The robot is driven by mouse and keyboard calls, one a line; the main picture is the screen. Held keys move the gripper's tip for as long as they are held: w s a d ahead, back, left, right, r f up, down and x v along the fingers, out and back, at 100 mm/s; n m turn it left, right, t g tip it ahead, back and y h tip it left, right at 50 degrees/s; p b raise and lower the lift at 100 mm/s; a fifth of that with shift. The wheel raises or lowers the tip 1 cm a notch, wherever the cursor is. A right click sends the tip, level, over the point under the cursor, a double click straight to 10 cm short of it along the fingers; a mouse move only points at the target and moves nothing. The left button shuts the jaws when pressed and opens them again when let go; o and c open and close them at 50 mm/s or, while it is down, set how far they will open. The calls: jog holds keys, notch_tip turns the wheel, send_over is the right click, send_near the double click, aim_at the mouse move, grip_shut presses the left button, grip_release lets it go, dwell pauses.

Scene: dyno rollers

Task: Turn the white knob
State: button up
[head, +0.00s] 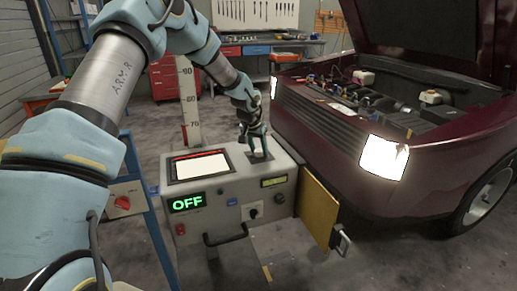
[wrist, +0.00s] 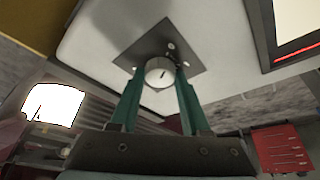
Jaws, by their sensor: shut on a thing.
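The white knob (wrist: 157,77) is round with a dark mark on its face and sits on a dark square plate (wrist: 185,52) on top of the grey console (head: 285,160). My gripper (wrist: 160,70) has one finger on each side of the knob and is shut on it. In the head view my gripper (head: 257,150) points down at the console's top right, and it hides the knob there. A green display on the console front reads OFF (head: 187,203).
A maroon car (head: 330,130) with its hood raised stands close on the right. The console has a pale screen (head: 203,166), several front controls and a yellow panel (head: 316,213) at its side.

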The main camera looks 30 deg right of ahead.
grip_shut()
jog(key=shift+r+m+g+p, duration=0.15)
jog(key=shift+m+g+p, duration=0.15)
jog(key=shift+m+p, duration=0.4)
jog(key=shift+w+m+g+h+p, duration=0.1)
jog(key=shift+m+g+h+p, duration=0.35)
jog(key=shift+m+p, duration=0.5)
jog(key=m+g, duration=0.1)
jog(key=m, duration=0.2)
jog(key=shift+w, duration=0.1)
jog(key=shift+m+g, duration=0.35)
jog(key=shift+m, duration=0.8)
